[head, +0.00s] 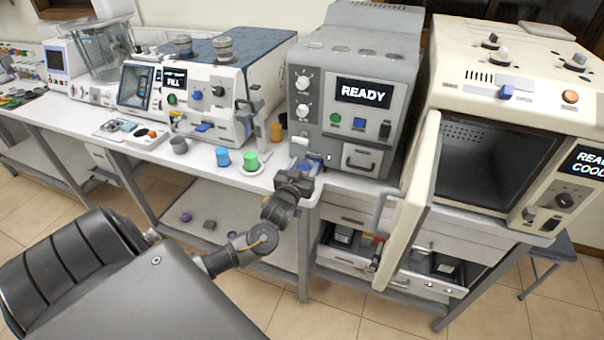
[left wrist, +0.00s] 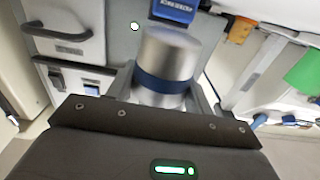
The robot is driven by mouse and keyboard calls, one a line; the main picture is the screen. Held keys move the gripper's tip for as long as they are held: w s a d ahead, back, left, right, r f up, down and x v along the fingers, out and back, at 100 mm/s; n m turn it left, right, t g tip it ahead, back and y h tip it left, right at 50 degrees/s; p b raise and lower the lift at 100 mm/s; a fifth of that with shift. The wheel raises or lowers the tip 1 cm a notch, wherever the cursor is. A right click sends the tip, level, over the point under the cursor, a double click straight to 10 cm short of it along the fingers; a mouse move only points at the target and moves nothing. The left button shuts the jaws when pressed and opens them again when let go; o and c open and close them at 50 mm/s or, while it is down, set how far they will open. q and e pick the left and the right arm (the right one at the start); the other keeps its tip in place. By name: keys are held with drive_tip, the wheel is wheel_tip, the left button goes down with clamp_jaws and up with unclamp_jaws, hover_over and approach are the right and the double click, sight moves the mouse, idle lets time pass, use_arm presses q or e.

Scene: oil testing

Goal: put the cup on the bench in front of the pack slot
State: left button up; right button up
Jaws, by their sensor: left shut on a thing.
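A silver metal cup (left wrist: 166,60) with a dark blue band is between the fingers of my left gripper (left wrist: 160,98) in the left wrist view. The gripper is shut on it. In the head view my left gripper (head: 297,182) is at the bench's front edge, before the grey READY machine (head: 325,110); the cup is mostly hidden there. A handled drawer (head: 361,160) is low on that machine's front, right of the gripper; it also shows in the left wrist view (left wrist: 62,30). I cannot tell which opening is the pack slot. My right gripper is out of view.
To the right, a cream oven door (head: 410,205) hangs open past the bench edge.

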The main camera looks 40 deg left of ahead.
use_arm(q)
drive_tip(key=shift+a+f, duration=0.25)
wheel_tip(320, 180, down, 3)
drive_tip(key=shift+w, duration=0.1)
drive_tip(key=shift+f, duration=0.15)
drive_tip(key=o, duration=1)
drive_tip(key=shift+o, duration=0.2)
drive_tip(key=b+v, duration=0.2)
drive_tip(key=v, duration=1)
